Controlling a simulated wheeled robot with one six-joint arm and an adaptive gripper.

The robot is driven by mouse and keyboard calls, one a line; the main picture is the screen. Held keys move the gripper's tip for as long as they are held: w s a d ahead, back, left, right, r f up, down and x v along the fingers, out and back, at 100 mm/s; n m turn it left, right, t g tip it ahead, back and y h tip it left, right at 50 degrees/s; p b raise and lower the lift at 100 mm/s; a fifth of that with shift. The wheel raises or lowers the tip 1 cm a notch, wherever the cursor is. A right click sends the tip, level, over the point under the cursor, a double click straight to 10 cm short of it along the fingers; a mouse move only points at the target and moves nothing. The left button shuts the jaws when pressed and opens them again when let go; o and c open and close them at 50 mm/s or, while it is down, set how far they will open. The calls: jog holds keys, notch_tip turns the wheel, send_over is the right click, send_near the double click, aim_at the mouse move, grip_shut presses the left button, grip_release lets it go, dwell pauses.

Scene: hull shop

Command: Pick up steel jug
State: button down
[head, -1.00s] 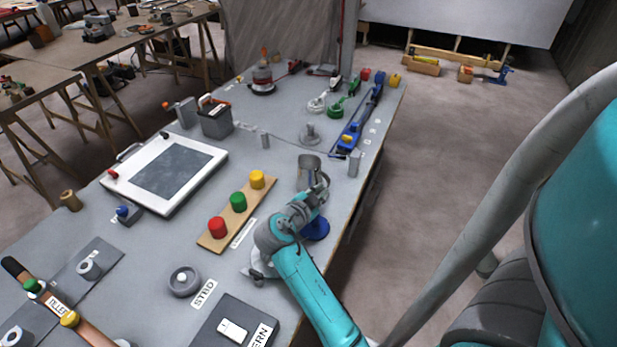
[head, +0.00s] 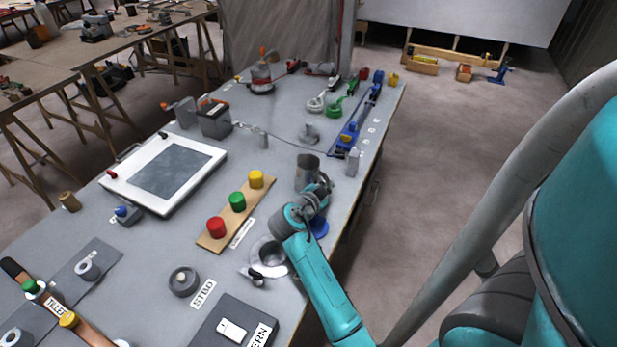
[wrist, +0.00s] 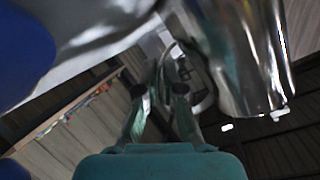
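The steel jug (head: 306,168) stands upright on the grey bench near its right edge. In the wrist view its shiny body (wrist: 238,50) fills the upper right, with a curved handle beside it. My gripper (head: 321,186) is at the near right side of the jug, low over the bench, and partly covers it in the head view. In the wrist view the two fingers (wrist: 155,88) are apart, with the handle close to the right finger. I cannot tell whether they touch it.
A blue round item (head: 320,228) lies beneath my wrist. A steel bowl-like part (head: 271,253) sits nearer. A wooden strip (head: 211,243) with red, green and yellow knobs is to the left. A small grey post (head: 352,162) and a blue rail (head: 350,133) stand behind, right.

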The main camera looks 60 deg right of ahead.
jog(key=shift+r, duration=0.25)
dwell(0.3)
jog(key=shift+r, duration=4.75)
